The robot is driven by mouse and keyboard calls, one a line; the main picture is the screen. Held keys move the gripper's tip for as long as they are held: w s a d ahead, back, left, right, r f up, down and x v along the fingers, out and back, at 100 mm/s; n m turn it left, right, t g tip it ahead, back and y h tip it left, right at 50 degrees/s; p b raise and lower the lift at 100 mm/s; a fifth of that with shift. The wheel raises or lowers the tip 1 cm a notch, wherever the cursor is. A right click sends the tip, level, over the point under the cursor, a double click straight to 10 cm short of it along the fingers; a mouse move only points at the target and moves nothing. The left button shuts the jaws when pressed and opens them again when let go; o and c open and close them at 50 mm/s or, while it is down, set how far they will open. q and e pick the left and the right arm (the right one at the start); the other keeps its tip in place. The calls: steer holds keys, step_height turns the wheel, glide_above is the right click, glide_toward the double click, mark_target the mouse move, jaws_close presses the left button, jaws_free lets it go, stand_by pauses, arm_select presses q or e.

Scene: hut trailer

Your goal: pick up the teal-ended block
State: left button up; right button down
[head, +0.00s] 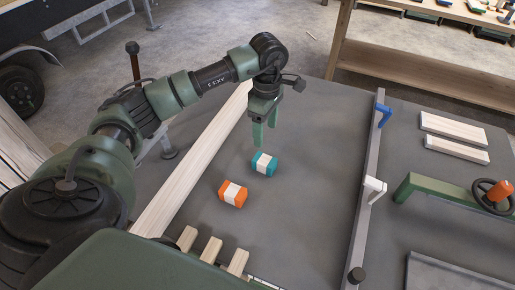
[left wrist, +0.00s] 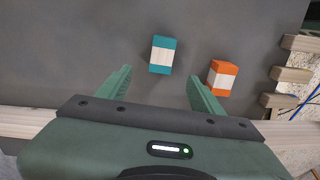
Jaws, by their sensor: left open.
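The teal-ended block (head: 264,164) lies on the grey table top, with teal ends and a pale middle band. My left gripper (head: 264,136) points down above the table, a little behind and above this block, with its fingers apart and empty. In the left wrist view the teal-ended block (left wrist: 162,55) lies beyond the fingertips, roughly in line with the gap between the left gripper's fingers (left wrist: 158,75). An orange-ended block (head: 232,194) lies nearer and to the left in the head view; it also shows in the left wrist view (left wrist: 222,78). My right gripper is not in view.
A long pale beam (head: 196,160) borders the left of the work area, with several short wood pieces (head: 210,250) at its near end. A metal rail (head: 368,190) with blue and white clips borders the right. Grey surface around the blocks is clear.

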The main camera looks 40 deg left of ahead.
arm_select(q)
steer(key=b, duration=0.5)
glide_above(264, 159)
steer(key=f, duration=0.5)
steer(key=shift+w+f, duration=0.25)
steer(key=shift+a+f+b, duration=0.1)
steer(key=shift+f+b, duration=0.3)
steer(key=shift+b, duration=0.05)
steer(key=shift+f, duration=0.4)
steer(key=f, duration=0.2)
steer(key=f+p, duration=0.2)
steer(key=f, duration=0.1)
steer(key=shift+s+f, duration=0.3)
steer(key=shift+f, duration=0.5)
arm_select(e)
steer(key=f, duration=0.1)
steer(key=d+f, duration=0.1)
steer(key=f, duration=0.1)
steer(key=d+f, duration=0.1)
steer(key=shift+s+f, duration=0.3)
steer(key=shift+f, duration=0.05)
